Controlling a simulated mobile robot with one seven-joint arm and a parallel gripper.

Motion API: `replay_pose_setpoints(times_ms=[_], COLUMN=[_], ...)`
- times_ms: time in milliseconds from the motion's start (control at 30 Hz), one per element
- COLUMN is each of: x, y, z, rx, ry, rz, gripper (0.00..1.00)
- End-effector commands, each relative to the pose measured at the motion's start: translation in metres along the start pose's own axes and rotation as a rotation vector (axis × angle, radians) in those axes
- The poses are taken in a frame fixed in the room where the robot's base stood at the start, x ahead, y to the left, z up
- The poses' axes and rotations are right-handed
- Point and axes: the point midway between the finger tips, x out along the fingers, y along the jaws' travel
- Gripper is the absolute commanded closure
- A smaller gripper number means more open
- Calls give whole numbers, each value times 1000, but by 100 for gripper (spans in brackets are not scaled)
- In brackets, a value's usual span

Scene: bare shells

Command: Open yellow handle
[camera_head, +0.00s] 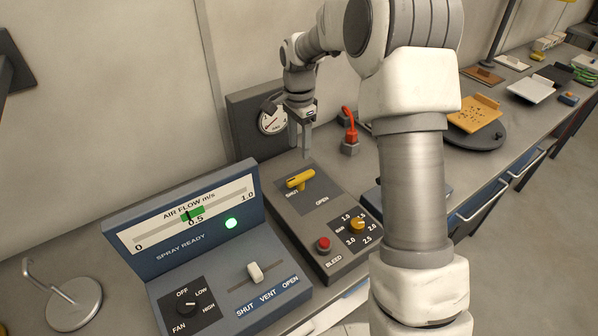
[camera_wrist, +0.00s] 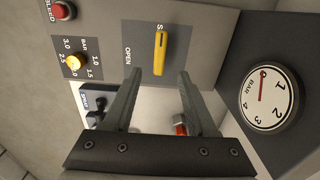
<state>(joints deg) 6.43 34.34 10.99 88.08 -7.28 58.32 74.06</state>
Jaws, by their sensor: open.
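The yellow handle (camera_head: 299,179) is a short bar on a dark grey plate of the sloped console in the head view. Its near-left end lies by the SHUT label, with the OPEN label to its right. It also shows in the wrist view (camera_wrist: 160,54), upright in the picture just beyond the fingertips, covering part of the SHUT label. My gripper (camera_head: 302,148) is above and behind the handle, fingers pointing down. In the wrist view my gripper (camera_wrist: 156,76) has its fingers apart with nothing between them, and the handle appears past the gap, not touched.
A pressure gauge (camera_head: 273,118) stands on a panel behind my gripper. A red-handled part (camera_head: 350,132) is to its right. The same console bears a yellow knob (camera_head: 358,226) and a red BLEED button (camera_head: 323,244). A blue air flow box (camera_head: 190,225) stands at the left.

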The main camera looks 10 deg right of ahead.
Motion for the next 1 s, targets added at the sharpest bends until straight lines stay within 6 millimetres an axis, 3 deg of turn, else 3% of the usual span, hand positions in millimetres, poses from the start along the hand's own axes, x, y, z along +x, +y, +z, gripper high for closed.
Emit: replay_pose_setpoints(times_ms=[300, 500, 933, 1000], x=[69, 96, 106, 106], y=[1, 0, 0, 0], z=[0, 0, 0, 0], rx=[-1, 0, -1, -1], ry=[-2, -1, 0, 0], rz=[3, 1, -1, -1], gripper=[43, 43, 43, 55])
